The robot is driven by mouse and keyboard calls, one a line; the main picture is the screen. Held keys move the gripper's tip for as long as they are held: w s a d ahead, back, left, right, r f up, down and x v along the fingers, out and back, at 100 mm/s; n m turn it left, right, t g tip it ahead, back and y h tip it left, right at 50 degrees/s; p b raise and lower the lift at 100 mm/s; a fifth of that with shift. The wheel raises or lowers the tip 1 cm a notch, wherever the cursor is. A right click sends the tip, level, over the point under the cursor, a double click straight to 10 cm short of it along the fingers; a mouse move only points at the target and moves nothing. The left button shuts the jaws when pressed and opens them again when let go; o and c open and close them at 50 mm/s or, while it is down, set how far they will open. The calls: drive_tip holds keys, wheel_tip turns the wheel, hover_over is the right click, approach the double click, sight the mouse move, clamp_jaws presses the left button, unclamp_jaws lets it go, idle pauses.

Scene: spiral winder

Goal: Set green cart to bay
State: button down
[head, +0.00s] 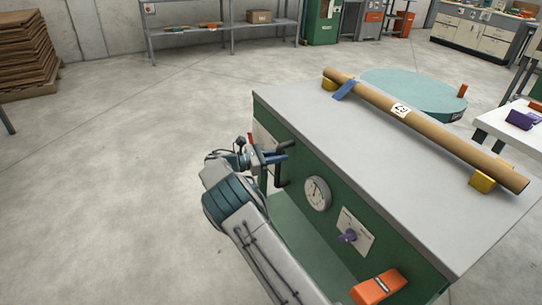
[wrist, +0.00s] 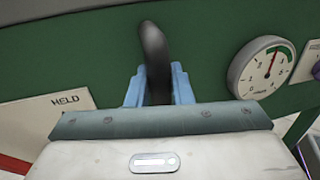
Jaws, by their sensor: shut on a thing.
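The green cart (head: 300,235) has a grey top (head: 330,125) and stands in the middle right of the head view. A black handle (head: 281,180) is on its green front panel and also shows in the wrist view (wrist: 154,45). My gripper (head: 277,157) is shut on this handle, with a blue finger on each side of it in the wrist view (wrist: 158,88). A cardboard tube (head: 430,127) marked 29 lies across the top between yellow blocks. I cannot tell where the bay is.
A teal round platform (head: 415,88) and a white table (head: 510,128) stand beyond. Floor (head: 110,180) at left is open.

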drive_tip(key=c, duration=1.3)
unclamp_jaws()
drive_tip(key=shift+c, duration=0.2)
drive_tip(key=w+b+v, duration=0.1)
drive_tip(key=b+v, duration=0.6)
drive_tip(key=v, duration=0.7)
drive_tip(key=shift+a, duration=0.55)
drive_tip(key=shift+r, duration=0.1)
